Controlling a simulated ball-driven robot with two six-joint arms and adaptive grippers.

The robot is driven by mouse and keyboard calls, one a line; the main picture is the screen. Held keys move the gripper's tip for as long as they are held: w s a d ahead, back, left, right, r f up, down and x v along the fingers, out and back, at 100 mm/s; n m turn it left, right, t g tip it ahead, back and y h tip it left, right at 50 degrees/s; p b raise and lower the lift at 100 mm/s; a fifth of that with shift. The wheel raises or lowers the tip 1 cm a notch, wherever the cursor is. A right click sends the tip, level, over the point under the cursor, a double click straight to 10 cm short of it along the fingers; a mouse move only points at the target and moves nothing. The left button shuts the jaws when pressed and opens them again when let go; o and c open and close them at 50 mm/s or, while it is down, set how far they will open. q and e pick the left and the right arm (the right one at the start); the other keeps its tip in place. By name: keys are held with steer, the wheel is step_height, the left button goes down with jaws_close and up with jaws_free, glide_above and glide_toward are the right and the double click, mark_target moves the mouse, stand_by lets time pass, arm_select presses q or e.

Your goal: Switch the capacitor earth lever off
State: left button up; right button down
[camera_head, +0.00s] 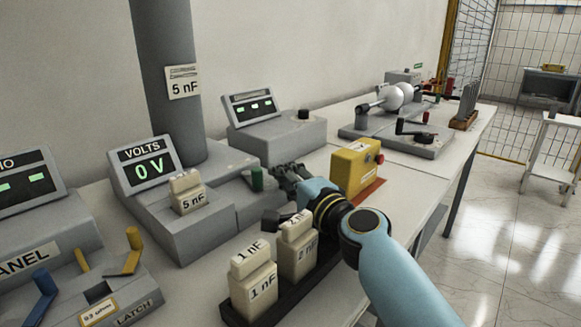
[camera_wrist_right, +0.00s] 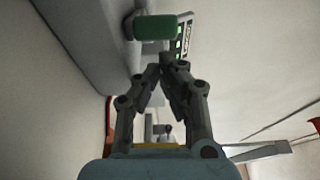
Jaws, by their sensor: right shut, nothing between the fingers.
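A short lever with a green grip (camera_head: 257,179) stands on the grey box beside the tall grey column; it looks like the capacitor earth lever, though I can read no label on it. In the right wrist view the green grip (camera_wrist_right: 155,27) lies just beyond my fingertips. My right gripper (camera_head: 279,172) is beside the lever, on its right in the head view. Its fingers come together at the tips (camera_wrist_right: 167,64) with nothing between them. I cannot tell whether the tips touch the lever. My left gripper is not in view.
A yellow box (camera_head: 354,168) with a red button stands close to my right gripper. Cream 1 nF and 2 nF blocks (camera_head: 254,281) stand in a dark tray below my arm. A 5 nF block (camera_head: 187,191) and a volts display reading 0 V (camera_head: 147,163) are left.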

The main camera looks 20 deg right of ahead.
steer(key=shift+s+a+r, duration=0.1)
steer(key=shift+a+r, duration=0.05)
steer(key=shift+r, duration=0.3)
step_height(320, 180, up, 9)
stand_by(0.4)
